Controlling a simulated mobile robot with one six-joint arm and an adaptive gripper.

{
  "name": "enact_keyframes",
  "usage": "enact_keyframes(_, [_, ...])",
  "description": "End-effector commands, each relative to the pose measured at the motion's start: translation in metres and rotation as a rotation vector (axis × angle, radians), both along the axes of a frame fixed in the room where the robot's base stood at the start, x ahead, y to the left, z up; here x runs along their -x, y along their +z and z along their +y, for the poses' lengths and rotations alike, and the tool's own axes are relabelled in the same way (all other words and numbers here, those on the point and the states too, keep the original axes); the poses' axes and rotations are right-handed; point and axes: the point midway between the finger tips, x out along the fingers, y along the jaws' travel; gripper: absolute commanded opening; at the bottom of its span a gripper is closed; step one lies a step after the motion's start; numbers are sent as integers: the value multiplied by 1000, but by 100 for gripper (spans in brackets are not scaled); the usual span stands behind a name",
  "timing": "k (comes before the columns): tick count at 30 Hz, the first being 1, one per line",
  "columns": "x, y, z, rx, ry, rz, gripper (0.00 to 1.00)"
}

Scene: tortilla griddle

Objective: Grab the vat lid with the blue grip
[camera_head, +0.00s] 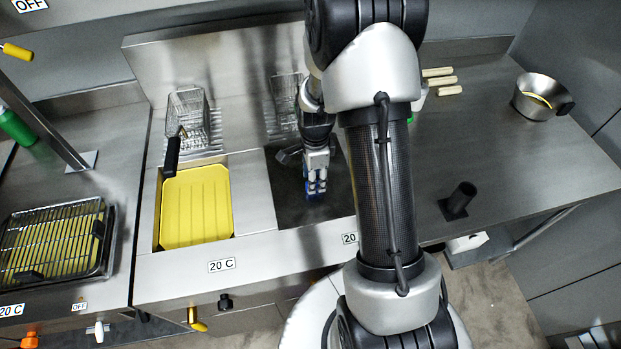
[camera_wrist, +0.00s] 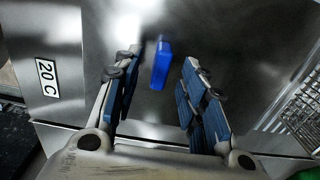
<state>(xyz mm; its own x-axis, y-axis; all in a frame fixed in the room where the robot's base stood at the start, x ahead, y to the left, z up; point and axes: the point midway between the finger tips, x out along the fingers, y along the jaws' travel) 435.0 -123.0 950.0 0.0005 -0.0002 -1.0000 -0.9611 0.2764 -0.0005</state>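The vat lid (camera_head: 285,205) is a dark, shiny metal plate over the right vat, and its surface also shows in the wrist view (camera_wrist: 225,35). Its blue grip (camera_wrist: 161,65) is a small upright block standing on the plate. My gripper (camera_wrist: 157,82) is open and empty, with blue-padded fingers on either side. The grip shows in the gap between the fingertips, apart from both. In the head view my gripper (camera_head: 316,187) points down over the lid. There the fingers' blue pads and the grip cannot be told apart.
Another basket (camera_head: 285,95) stands behind the lid, close to my arm. A steel pot (camera_head: 538,97) and a black cylinder (camera_head: 460,200) stand on the right counter, otherwise largely clear.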

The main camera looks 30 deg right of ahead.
Motion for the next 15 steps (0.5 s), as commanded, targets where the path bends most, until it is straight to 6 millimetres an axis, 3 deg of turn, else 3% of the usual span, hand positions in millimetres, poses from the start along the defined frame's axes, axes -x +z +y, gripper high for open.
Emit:
enact_keyframes(1, [-1,-12,-1,-1,0,3,38])
enact_keyframes(4, [0,-24,-1,-1,0,2,38])
enact_keyframes(11, [-1,-26,-1,0,0,0,38])
enact_keyframes(15, [-1,-26,-1,0,0,0,30])
